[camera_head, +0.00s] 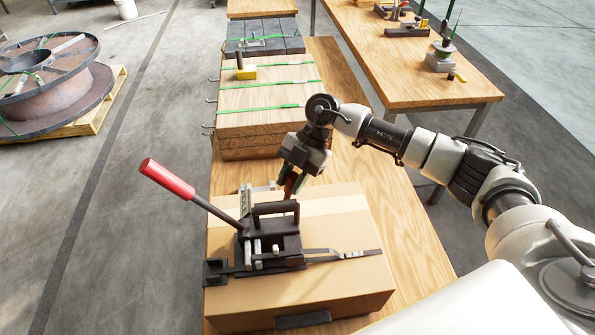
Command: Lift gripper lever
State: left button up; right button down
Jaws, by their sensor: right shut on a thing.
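A dark metal strapping tool (268,240) sits on top of a cardboard box (300,290). Its long lever with a red grip (168,178) sticks up and out to the left. My right gripper (292,186) reaches down at the tool's far right side. It is shut on a small dark reddish part, the gripper lever (291,187), mostly hidden by the fingers. A dark strap (340,254) passes under the tool across the box. My left gripper is not in view.
The box stands on a wooden bench (400,235). Behind it are wooden blocks bound with green straps (265,95). A second bench (400,60) with tools stands at the right. A large steel reel (45,80) rests on a pallet at the left. The floor between is clear.

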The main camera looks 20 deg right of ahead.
jog(key=shift+a, duration=0.15)
dwell(0.4)
jog(key=c, duration=0.9)
grip_release()
jog(key=shift+r, duration=0.1)
jog(key=b+v, duration=0.3)
jog(key=v, duration=0.7)
jog(key=shift+w+r, duration=0.25)
jog(key=shift+r, duration=0.05)
